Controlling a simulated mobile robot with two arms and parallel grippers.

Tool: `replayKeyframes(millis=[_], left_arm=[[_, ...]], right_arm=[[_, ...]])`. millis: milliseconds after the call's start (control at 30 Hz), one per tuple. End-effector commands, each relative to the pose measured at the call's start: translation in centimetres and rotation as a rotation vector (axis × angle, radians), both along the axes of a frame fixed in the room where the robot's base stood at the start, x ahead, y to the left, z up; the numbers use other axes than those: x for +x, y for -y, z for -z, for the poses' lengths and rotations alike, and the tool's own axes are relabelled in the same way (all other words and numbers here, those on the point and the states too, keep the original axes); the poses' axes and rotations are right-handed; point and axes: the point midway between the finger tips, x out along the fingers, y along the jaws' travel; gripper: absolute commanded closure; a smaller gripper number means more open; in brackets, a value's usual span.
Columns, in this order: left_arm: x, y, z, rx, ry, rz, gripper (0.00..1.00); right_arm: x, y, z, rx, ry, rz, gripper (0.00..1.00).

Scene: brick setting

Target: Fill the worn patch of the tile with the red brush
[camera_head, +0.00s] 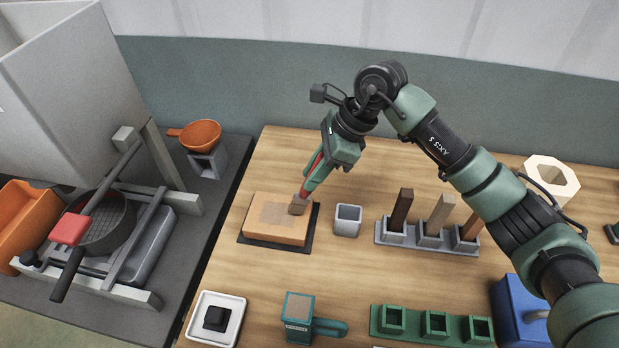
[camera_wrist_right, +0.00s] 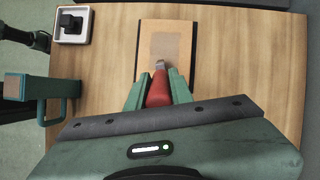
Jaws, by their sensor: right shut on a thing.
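The tile (camera_head: 270,233) is a tan block on a dark mat on the wooden table. Its worn patch (camera_head: 273,214) is a slightly darker area on the top face; it also shows in the right wrist view (camera_wrist_right: 166,46). My right gripper (camera_head: 314,178) is shut on the red brush (camera_head: 316,164), which points down and left. The brush's grey-brown tip (camera_head: 298,205) is at the patch's right edge; I cannot tell if it touches. In the right wrist view the red brush (camera_wrist_right: 159,91) lies between the green fingers. My left gripper is not in view.
A grey cup (camera_head: 347,220) stands just right of the tile. A grey rack (camera_head: 428,240) holds three upright sticks. A green three-cell holder (camera_head: 400,335), a green handled block (camera_head: 298,318) and a white tray (camera_head: 237,302) are in front. A strainer station (camera_head: 150,300) is left.

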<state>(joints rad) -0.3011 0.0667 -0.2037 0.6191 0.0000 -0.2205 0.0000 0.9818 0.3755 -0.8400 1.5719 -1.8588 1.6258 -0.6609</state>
Motion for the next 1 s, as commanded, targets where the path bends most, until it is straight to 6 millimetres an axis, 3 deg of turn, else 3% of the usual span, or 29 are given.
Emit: replayKeyframes(millis=[333, 600, 1000], left_arm=[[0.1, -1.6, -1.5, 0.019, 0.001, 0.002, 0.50], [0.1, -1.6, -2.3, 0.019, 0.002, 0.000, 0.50], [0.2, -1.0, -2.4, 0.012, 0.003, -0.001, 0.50]], right_arm=[[0.3, 0.8, -3.6, 0.001, 0.004, 0.005, 1.00], [0.4, 1.3, -5.9, 0.001, 0.004, 0.009, 1.00], [0.4, 1.4, -6.5, 0.002, 0.003, 0.009, 1.00]])
